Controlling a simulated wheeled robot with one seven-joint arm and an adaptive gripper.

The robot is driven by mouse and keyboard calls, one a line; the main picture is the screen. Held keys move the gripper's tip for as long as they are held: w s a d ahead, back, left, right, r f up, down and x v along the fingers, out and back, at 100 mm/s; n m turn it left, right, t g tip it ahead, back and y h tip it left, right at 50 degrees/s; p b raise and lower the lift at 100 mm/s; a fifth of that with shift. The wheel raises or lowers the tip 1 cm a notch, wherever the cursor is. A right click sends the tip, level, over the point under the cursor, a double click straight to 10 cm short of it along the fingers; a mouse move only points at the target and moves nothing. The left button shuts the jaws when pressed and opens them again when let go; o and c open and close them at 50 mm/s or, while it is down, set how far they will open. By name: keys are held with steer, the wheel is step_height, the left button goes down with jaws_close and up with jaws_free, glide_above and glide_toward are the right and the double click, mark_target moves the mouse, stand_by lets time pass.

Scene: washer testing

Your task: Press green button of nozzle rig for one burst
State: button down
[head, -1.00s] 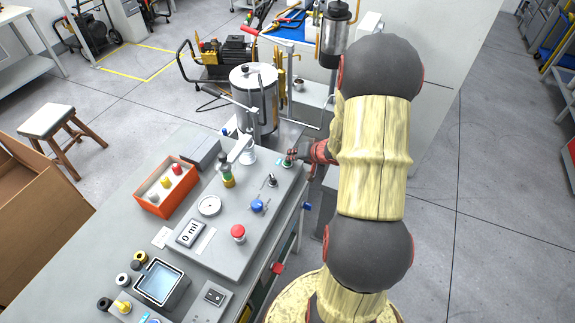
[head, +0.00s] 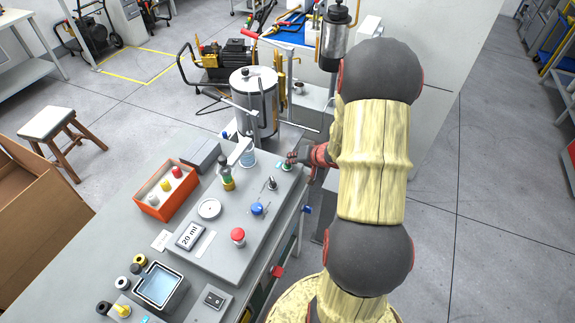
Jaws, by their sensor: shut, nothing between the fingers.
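The nozzle rig's grey panel (head: 215,255) sits on the bench. Its green button (head: 287,167) is at the far right corner, mostly covered by my gripper (head: 291,160). My gripper is shut and empty, with its tips at the button; I cannot tell whether they touch or press it. The display (head: 189,236) reads 20 ml. A nozzle with a green and yellow body (head: 227,176) stands on the panel. A small clear bluish cup (head: 248,159) stands at the panel's far edge, below the white arm.
A red mushroom button (head: 238,235), a blue knob (head: 258,208) and a round dial (head: 209,209) are on the panel. An orange box of coloured nozzles (head: 153,206) is left. A steel tank (head: 258,105) stands behind. Floor right of my arm is clear.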

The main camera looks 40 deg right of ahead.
steer(key=shift+s+a+f+b, duration=0.15)
steer(key=shift+f+b, duration=0.4)
steer(key=shift+b, duration=0.5)
steer(key=shift+r+b, duration=0.2)
steer(key=shift+b, duration=0.2)
steer(key=shift+r, duration=0.15)
steer(key=shift+r+p, duration=1.05)
steer(key=shift+r, duration=2.05)
